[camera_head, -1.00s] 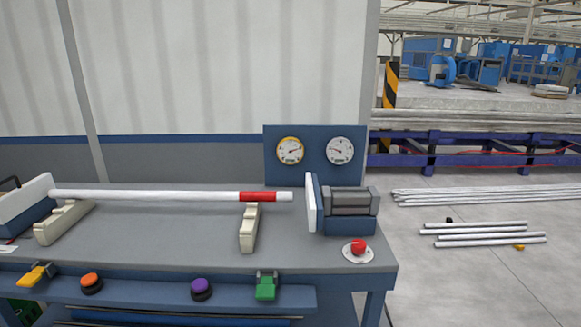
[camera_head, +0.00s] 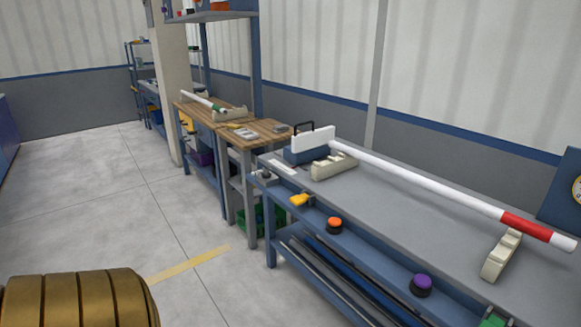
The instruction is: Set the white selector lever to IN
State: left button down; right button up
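No lever that I can surely tell as the white selector lever shows. A small dark and pale fitting (camera_head: 264,175) sits at the left front corner of the grey bench (camera_head: 400,215), too small to make out. A yellow lever or pedal (camera_head: 300,200), an orange button (camera_head: 334,223), a purple button (camera_head: 421,284) and part of a green one (camera_head: 494,320) line the bench front. Neither of my grippers is in view. A bronze ribbed part, which I take as mine, fills the lower left corner.
A white pipe (camera_head: 430,192) with a red band rests on cream supports (camera_head: 335,166) (camera_head: 502,256), its left end by a white plate (camera_head: 313,139). Wooden-topped tables (camera_head: 255,131) stand left of the bench. The floor (camera_head: 90,190) at left is open.

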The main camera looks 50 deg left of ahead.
aim_at(265, 169)
jog(key=u, duration=1.85)
